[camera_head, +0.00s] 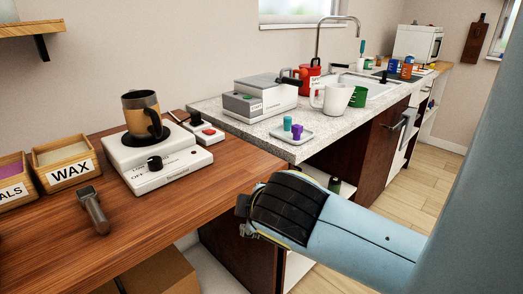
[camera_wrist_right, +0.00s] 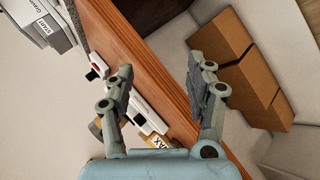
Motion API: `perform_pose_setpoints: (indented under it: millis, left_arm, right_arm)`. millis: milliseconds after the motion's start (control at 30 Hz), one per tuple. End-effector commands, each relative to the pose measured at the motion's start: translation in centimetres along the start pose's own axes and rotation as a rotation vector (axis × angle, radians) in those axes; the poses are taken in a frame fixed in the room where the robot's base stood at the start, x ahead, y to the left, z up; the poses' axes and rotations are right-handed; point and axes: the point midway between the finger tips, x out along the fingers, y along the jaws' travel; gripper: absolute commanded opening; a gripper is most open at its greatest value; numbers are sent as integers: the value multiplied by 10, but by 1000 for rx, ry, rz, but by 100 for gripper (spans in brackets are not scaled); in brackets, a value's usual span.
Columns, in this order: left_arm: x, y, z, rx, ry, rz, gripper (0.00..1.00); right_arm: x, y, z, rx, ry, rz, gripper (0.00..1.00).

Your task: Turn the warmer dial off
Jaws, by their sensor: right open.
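The white warmer (camera_head: 181,160) sits on the wooden bench with a black dial (camera_head: 154,163) on its sloped front. "OFF" is printed left of the dial; I cannot tell where its pointer aims. A dark mug with a tan band (camera_head: 146,118) stands on the warmer's plate. My right arm comes in from the right, its wrist beyond the bench's front edge, right of and apart from the warmer. In the right wrist view my right gripper (camera_wrist_right: 167,75) is open and empty. Part of the white warmer (camera_wrist_right: 150,118) shows between its fingers; the dial is hidden there. My left gripper is out of view.
The stone counter (camera_head: 260,127) holds a grey machine (camera_head: 262,98). The bench front right of the warmer is clear.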

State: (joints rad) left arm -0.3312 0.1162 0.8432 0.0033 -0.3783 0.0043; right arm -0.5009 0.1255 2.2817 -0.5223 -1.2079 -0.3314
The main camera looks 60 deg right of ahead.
Motion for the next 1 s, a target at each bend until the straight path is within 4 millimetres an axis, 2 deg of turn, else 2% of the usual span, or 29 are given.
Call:
perform_pose_setpoints:
  millis: [200,400,1000]
  left_arm:
    - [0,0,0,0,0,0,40]
    - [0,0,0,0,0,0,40]
    - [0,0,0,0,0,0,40]
  right_arm:
    - [-25,-36,8,199,-43,-207,55]
    - [-41,-54,11,286,-75,-315,55]
    - [-46,-59,11,309,-83,-346,55]
